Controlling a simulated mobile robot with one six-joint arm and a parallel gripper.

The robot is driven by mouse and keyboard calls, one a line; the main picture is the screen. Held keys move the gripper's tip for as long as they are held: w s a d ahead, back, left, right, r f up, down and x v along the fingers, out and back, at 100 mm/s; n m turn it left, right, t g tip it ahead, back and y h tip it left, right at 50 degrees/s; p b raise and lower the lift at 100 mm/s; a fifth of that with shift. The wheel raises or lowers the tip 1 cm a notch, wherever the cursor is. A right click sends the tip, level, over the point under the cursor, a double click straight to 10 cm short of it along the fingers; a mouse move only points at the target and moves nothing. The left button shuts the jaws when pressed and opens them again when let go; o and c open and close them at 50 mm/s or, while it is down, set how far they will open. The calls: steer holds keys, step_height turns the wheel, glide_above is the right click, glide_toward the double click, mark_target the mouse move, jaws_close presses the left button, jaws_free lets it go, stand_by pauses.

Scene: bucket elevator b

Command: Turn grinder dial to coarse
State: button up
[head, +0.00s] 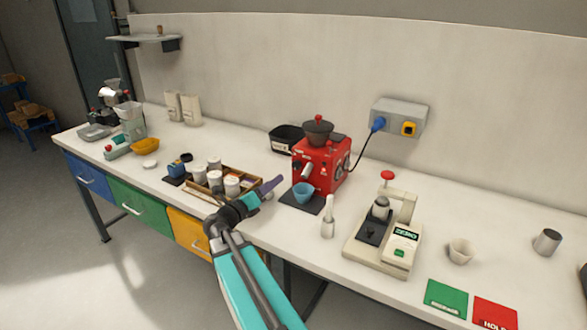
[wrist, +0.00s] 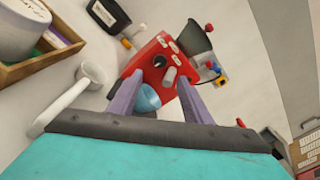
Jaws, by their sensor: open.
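The red grinder (head: 323,160) stands upright on the bench with a dark hopper (head: 318,131) on top. It also shows in the wrist view (wrist: 150,50), tilted, beyond my fingers. A small black round knob (wrist: 160,61) sits on its face among several pale labels; its setting is too small to read. A grey spout (wrist: 171,75) sticks out beside the knob. A blue cup (head: 303,192) stands below the spout. My gripper (head: 273,185) is open and empty, left of the grinder and apart from it. In the wrist view its purple fingers (wrist: 160,82) frame the spout and cup.
A wooden tray of jars (head: 252,180) lies just left of my gripper. A white-handled tool (head: 328,220) and a scale-like device (head: 375,245) stand to the right. A black bin (head: 285,138) is behind.

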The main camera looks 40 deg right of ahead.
mark_target(295, 166)
steer(key=d+p, duration=0.1)
steer(key=d, duration=0.3)
steer(key=w+d+p, duration=0.1)
steer(key=d, duration=0.3)
steer(key=w+d+p, duration=0.1)
steer(key=d, duration=0.4)
steer(key=shift+w, duration=0.2)
steer(key=shift+c, duration=0.3)
steer(key=c, duration=1)
